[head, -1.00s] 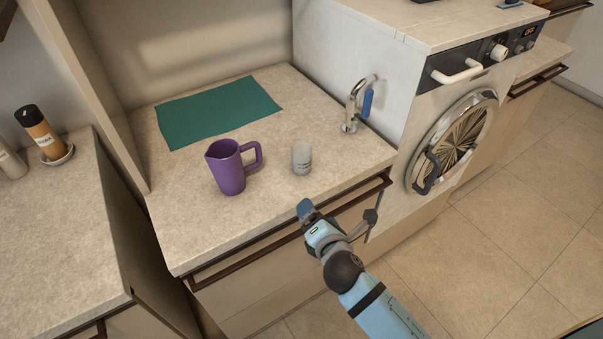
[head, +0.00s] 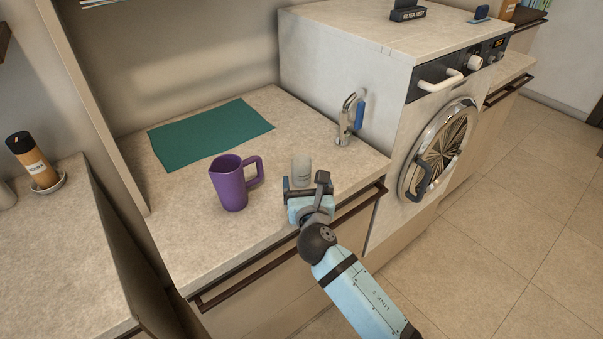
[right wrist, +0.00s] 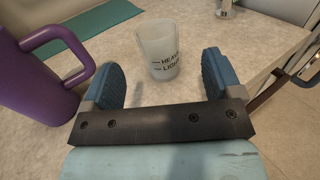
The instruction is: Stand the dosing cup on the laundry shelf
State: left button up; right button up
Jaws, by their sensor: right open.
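The dosing cup (head: 301,168) is a small, pale, frosted cup standing upright on the counter. In the right wrist view the cup (right wrist: 159,50) shows dark marks reading HEAVY and LIGHT. My right gripper (head: 305,186) is open and empty, on the near side of the cup. In the wrist view its two blue fingers point toward the cup, which stands ahead, centred between them and beyond their grasp. The lower part of the cup is hidden by the gripper in the head view. I cannot make out which surface is the laundry shelf. My left gripper is not in view.
A purple jug (head: 232,185) stands just left of the cup, its handle toward it. A teal mat (head: 210,134) lies behind on the counter (head: 195,245). A tap (head: 349,120) is behind right, beside the washing machine (head: 350,50). A brown bottle (head: 33,160) stands far left.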

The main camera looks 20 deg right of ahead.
aim_at(302, 169)
jog(key=w, duration=0.5)
jog(key=w+d, duration=0.1)
jog(key=w, duration=0.1)
jog(key=shift+w+r, duration=0.2)
jog(key=shift+r, duration=0.1)
jog(key=shift+c, duration=0.3)
jog(key=c, duration=1)
